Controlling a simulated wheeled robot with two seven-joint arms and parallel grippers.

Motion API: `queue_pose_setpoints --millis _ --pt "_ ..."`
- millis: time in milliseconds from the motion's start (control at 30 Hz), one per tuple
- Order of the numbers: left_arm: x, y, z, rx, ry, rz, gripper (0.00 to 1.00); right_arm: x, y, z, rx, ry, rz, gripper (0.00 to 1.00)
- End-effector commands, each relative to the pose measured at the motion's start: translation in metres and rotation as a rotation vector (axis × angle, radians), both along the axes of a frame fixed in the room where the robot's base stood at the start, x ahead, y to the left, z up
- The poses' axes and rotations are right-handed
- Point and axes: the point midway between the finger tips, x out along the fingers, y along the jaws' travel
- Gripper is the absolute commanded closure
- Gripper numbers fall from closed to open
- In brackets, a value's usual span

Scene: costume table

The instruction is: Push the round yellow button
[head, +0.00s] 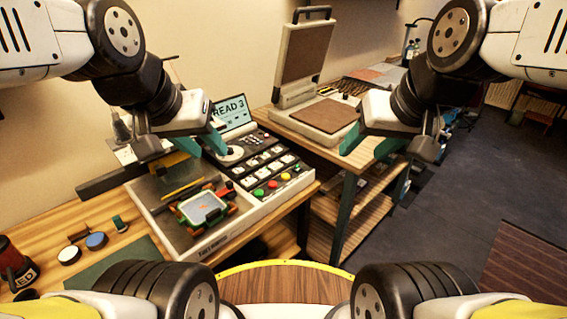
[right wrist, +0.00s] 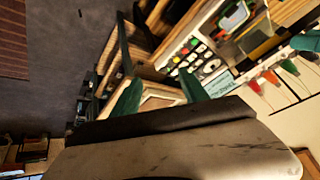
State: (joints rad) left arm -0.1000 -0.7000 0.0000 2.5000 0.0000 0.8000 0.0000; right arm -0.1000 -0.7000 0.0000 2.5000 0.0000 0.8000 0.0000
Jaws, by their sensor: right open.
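The round yellow button (head: 285,176) sits in a row with a red and a green button along the front of a dark control panel (head: 247,181). The row also shows small in the right wrist view, with the yellow button (right wrist: 177,59) beside the red one. My left gripper (head: 216,142) is above the panel's left part, apart from the button; I cannot tell how its fingers stand. My right gripper (head: 368,151) is open and empty, to the right of the panel, in front of the wooden bench. Its teal fingers (right wrist: 160,92) stand apart in the wrist view.
A screen (head: 232,112) stands behind the panel. A tray with a green-framed item (head: 203,208) lies left of the buttons. A press with a raised lid (head: 305,53) stands on the bench behind. A mug (head: 14,262) and discs are at the left. Floor is open at the right.

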Motion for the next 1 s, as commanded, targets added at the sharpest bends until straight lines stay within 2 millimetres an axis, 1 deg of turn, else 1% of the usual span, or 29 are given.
queue_pose_setpoints --millis 333,367,400,467,600,1000 --pt "0.0000 0.0000 0.0000 0.000 0.000 0.000 0.64 0.0000 0.0000 0.0000 0.000 0.000 0.000 0.48" --pt "0.0000 0.0000 0.0000 0.000 0.000 0.000 0.64 0.0000 0.0000 0.0000 0.000 0.000 0.000 0.52" --pt "0.0000 0.0000 0.0000 0.000 0.000 0.000 0.64 0.0000 0.0000 0.0000 0.000 0.000 0.000 0.60" --pt "0.0000 0.0000 0.0000 0.000 0.000 0.000 0.64 0.0000 0.0000 0.0000 0.000 0.000 0.000 0.71" --pt "0.0000 0.0000 0.0000 0.000 0.000 0.000 0.64 0.0000 0.0000 0.0000 0.000 0.000 0.000 0.99" --pt "0.0000 0.0000 0.0000 0.000 0.000 0.000 0.64 0.0000 0.0000 0.0000 0.000 0.000 0.000 1.00"
